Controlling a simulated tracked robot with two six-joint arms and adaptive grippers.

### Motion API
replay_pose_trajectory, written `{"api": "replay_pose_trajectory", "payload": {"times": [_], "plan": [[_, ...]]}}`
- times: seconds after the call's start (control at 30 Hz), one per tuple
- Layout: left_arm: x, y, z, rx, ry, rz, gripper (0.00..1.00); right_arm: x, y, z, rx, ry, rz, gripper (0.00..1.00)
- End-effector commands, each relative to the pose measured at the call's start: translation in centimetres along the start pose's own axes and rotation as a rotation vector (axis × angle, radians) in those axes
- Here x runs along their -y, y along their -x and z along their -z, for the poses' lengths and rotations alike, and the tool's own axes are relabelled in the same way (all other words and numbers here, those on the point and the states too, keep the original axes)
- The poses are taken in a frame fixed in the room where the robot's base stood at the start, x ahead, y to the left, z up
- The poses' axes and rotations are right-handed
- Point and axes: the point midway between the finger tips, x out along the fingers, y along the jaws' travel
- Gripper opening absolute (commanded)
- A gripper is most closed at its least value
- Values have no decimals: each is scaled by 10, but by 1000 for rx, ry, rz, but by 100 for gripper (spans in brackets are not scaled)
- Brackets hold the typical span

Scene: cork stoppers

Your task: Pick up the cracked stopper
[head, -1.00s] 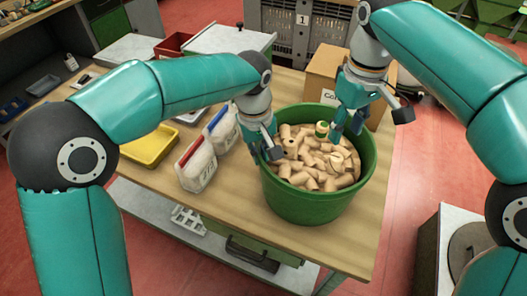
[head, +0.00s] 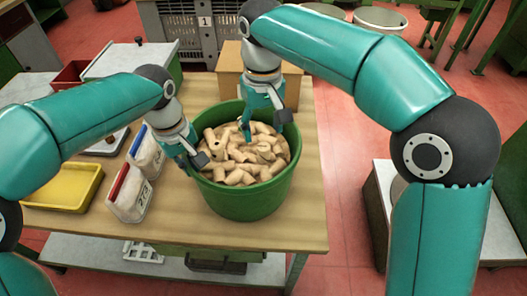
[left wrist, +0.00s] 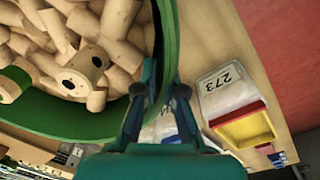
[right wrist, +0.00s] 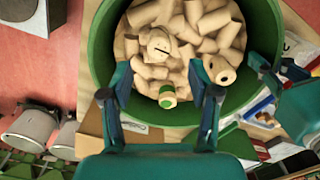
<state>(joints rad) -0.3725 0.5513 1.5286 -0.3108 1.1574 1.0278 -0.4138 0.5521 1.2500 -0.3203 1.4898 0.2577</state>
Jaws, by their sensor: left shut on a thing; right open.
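The cracked stopper (right wrist: 160,45), pale cork with a dark slit across its face, lies on the heap in the green tub (head: 248,205). In the head view it appears to lie right of the middle of the heap (head: 265,150). My right gripper (right wrist: 160,82) is open and empty above the stoppers; in the right wrist view the cracked stopper lies ahead of its fingertips. A green-banded stopper (right wrist: 167,97) shows between the fingers. My left gripper (left wrist: 163,85) is at the tub's left side, shut on its rim (left wrist: 159,50), with a finger on either side.
A stopper with a dark hole (right wrist: 224,73) lies near the right finger. White bins (head: 130,190) and a yellow tray (head: 62,186) stand left of the tub. A cardboard box (head: 228,86) stands behind. The table (head: 290,228) is clear in front.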

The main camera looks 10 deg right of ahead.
Motion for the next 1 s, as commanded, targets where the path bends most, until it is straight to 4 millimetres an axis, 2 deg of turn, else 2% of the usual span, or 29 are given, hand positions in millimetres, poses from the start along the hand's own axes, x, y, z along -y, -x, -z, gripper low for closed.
{"api": "replay_pose_trajectory", "payload": {"times": [0.1, 0.27, 0.6, 0.87, 1.0], "plan": [[0, 1, 0, 0, 3, -1, 0, -1, -12, 0, 2, 0, 0, 61], [0, 1, 0, -1, 3, -1, 0, -1, -21, -1, 2, 1, 0, 61], [0, 1, 0, -1, 3, -2, 0, -1, -64, -2, 0, 2, 1, 61], [0, 1, 1, -1, 3, -2, 0, -1, -67, -2, -2, 3, 2, 61], [0, 1, 1, -2, 3, -2, 0, -1, -67, -2, -2, 3, 2, 41]]}}
